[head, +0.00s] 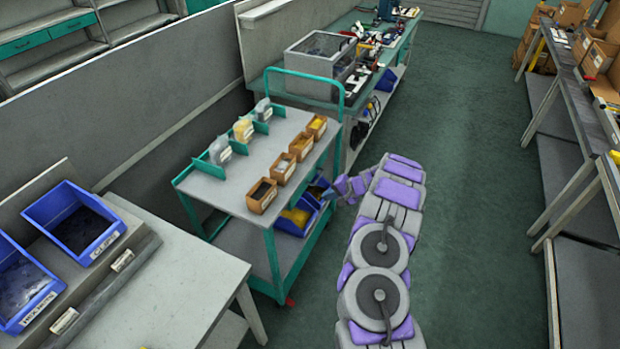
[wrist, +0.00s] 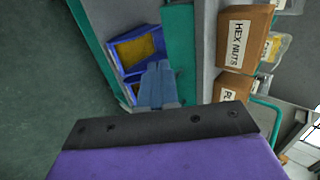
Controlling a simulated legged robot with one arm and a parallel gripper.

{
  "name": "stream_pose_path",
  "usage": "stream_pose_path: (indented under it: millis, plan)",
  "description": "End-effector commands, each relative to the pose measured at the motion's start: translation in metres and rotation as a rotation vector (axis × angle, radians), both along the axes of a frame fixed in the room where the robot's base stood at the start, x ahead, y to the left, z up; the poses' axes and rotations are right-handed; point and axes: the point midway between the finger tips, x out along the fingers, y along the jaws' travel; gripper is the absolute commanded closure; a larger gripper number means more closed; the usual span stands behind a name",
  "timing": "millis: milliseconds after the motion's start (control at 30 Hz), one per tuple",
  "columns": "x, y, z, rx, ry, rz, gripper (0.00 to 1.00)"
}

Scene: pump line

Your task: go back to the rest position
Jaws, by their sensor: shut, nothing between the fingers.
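My gripper (head: 328,191) is at the right side of the teal-framed cart (head: 215,187), at the end of my grey and purple arm. It is small and partly hard to make out in the head view. In the wrist view my gripper (wrist: 158,68) shows its blue-grey fingers together with nothing between them. Behind the fingers, a blue bin with yellow contents (wrist: 118,52) sits on the cart's lower level. A cardboard box labelled HEX NUTS (wrist: 233,55) stands on the cart's upper level, to the right of the fingers.
Small cardboard boxes (head: 262,195) line the cart's top. A bench with blue bins (head: 75,222) stands at left, a cluttered workbench (head: 372,60) beyond the cart, and shelves with boxes (head: 575,85) at right. The green floor (head: 480,170) between them is clear.

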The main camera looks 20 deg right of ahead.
Motion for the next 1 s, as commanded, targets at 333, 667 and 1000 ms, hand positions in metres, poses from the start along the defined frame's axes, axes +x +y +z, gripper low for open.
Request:
stream_pose_path:
  millis: [333, 667, 1000]
  plan:
    - [0.003, 0.021, 0.024, 0.012, -0.004, 0.042, 1.00]
    - [-0.017, 0.136, 0.131, 0.040, 0.018, 0.277, 1.00]
    - [-0.090, 0.232, 0.222, -0.014, 0.079, 0.523, 1.00]
